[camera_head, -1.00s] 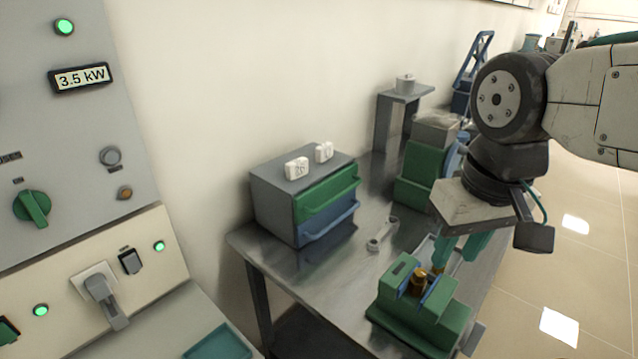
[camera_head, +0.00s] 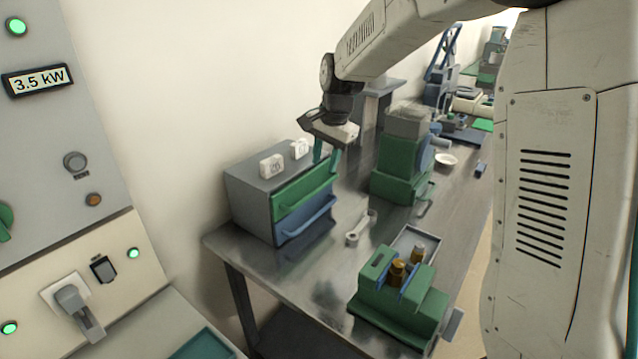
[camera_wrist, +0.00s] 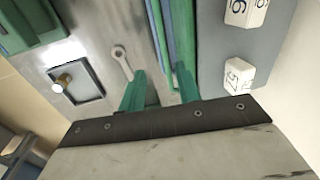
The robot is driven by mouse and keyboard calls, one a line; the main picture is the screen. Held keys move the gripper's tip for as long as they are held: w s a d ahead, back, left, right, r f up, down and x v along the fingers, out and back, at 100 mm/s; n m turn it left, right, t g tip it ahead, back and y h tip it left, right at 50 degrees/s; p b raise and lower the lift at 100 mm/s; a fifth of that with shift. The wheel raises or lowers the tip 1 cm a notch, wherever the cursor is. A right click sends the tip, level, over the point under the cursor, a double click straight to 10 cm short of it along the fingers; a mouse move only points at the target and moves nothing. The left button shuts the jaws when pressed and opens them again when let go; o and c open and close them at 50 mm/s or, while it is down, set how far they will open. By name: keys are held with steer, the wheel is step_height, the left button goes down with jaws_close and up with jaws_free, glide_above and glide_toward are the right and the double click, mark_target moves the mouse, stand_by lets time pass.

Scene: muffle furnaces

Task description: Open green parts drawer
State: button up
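The green parts drawer (camera_head: 300,194) is the upper drawer of a small grey cabinet (camera_head: 248,205) on the metal bench, above a blue drawer (camera_head: 300,222). It looks closed. My gripper (camera_head: 327,160) is at the right end of the green drawer's front, pointing down. In the wrist view the green drawer front (camera_wrist: 183,35) runs up from beside the right finger. My gripper's teal fingers (camera_wrist: 162,92) stand apart with a gap between them and nothing visibly held. I cannot tell whether a finger touches the drawer's handle.
White numbered blocks (camera_head: 271,166) sit on the cabinet top. A wrench (camera_head: 361,228) lies in front of it. A green fixture with brass parts (camera_head: 398,300) stands nearer, and a green machine (camera_head: 400,175) stands to the right. Bare bench (camera_head: 290,275) lies in front of the drawers.

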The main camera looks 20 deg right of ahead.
mark_target(318, 189)
steer(key=f, duration=0.2)
steer(key=w+f, duration=0.1)
steer(key=f, duration=0.2)
steer(key=w+f, duration=0.1)
steer(key=f, duration=0.2)
steer(key=shift+w+a+f, duration=0.15)
steer(key=shift+a+f, duration=0.05)
steer(key=shift+a, duration=0.2)
jaws_close()
